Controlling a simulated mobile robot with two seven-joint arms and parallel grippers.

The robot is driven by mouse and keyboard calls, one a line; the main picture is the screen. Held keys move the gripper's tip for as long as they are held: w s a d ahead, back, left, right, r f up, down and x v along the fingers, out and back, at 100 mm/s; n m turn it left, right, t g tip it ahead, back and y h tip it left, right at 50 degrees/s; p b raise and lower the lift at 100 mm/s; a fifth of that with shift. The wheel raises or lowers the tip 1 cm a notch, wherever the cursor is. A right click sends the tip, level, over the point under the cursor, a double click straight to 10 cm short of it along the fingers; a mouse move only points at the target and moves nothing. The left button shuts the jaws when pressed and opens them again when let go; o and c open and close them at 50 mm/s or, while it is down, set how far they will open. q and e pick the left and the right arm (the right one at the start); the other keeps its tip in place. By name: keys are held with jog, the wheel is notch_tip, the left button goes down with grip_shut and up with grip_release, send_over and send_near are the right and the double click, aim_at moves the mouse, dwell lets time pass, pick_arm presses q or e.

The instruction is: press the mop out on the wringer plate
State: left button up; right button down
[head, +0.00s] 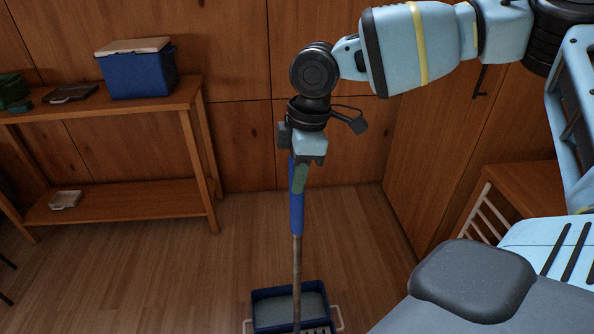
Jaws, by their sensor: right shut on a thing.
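The mop (297,215) stands nearly upright in the middle of the head view, with a blue and green grip above a brown shaft. My right gripper (303,162) is shut on the top of its grip. The shaft runs down in front of a blue bucket (256,305) on the floor. The mop's head is below the picture edge, so I cannot tell what it touches. A pale slotted piece, seemingly the wringer plate (319,330), shows at the bucket's near side, mostly cut off. My left gripper is not in view.
A wooden shelf (150,196) at the left holds a blue cooler box (139,76), a dark flat item and a white tray (65,200). A wooden table (528,185) and white rack (487,215) stand at the right.

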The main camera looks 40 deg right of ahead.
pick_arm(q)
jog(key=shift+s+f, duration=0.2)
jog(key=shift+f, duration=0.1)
pick_arm(e)
jog(key=shift+f, duration=0.6)
dwell(1.4)
